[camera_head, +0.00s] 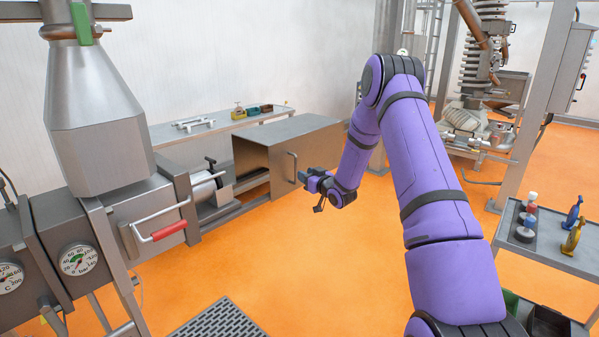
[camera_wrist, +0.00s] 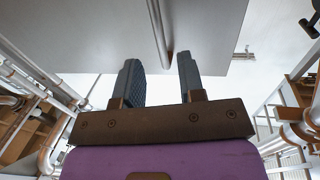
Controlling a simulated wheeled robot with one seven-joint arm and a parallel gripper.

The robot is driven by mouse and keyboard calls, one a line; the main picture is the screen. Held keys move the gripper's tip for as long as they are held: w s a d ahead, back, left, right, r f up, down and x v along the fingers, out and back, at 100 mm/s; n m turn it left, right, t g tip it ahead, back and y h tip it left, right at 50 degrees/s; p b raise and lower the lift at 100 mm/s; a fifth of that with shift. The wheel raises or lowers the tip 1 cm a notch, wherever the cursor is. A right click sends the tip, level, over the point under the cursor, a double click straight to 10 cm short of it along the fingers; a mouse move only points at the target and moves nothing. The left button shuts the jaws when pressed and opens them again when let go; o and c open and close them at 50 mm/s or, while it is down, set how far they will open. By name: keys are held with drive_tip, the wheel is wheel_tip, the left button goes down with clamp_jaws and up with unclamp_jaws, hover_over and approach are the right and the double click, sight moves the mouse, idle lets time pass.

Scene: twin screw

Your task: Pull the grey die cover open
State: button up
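The grey die cover (camera_head: 268,158) is a box-shaped metal hood at the middle left in the head view, with an open dark side facing left. A vertical bar handle (camera_head: 292,167) is on its front face. In the wrist view the cover's flat grey panel (camera_wrist: 85,32) fills the top, and the handle (camera_wrist: 161,32) crosses it. My gripper (camera_head: 306,178) is beside the handle's lower right. In the wrist view my gripper (camera_wrist: 158,62) is open, and the handle's near end appears between its fingertips. Contact cannot be told.
A machine with a red-handled block (camera_head: 160,232) and pressure gauges (camera_head: 77,259) stands at left. A grey cart (camera_head: 550,248) with small tools and bottles is at right. A floor grate (camera_head: 218,322) lies in front. Orange floor (camera_head: 290,260) between them is clear.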

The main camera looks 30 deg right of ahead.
drive_tip(key=shift+s+d, duration=0.15)
drive_tip(key=shift+s, duration=0.85)
drive_tip(key=shift+s+d, duration=0.1)
drive_tip(key=shift+s, duration=0.9)
drive_tip(key=s+a+r+g+h, duration=0.1)
drive_tip(key=a+r+g, duration=0.15)
drive_tip(key=r, duration=0.45)
drive_tip(key=s+a+r+g+h, duration=0.1)
drive_tip(key=s+a+r, duration=0.15)
drive_tip(key=r, duration=0.35)
drive_tip(key=s+a+r+g+h, duration=0.25)
drive_tip(key=s+a+r, duration=0.45)
drive_tip(key=s+r, duration=0.4)
drive_tip(key=s+a+r+g+y, duration=0.1)
drive_tip(key=s+a+g, duration=0.2)
drive_tip(key=s, duration=1.3)
drive_tip(key=s+a+r+m+g+y, duration=0.1)
drive_tip(key=s+a+g, duration=0.2)
drive_tip(key=s+a, duration=0.4)
drive_tip(key=s, duration=0.9)
drive_tip(key=shift+s+r+g, duration=0.15)
drive_tip(key=shift+r+g, duration=0.05)
drive_tip(key=shift+g, duration=0.1)
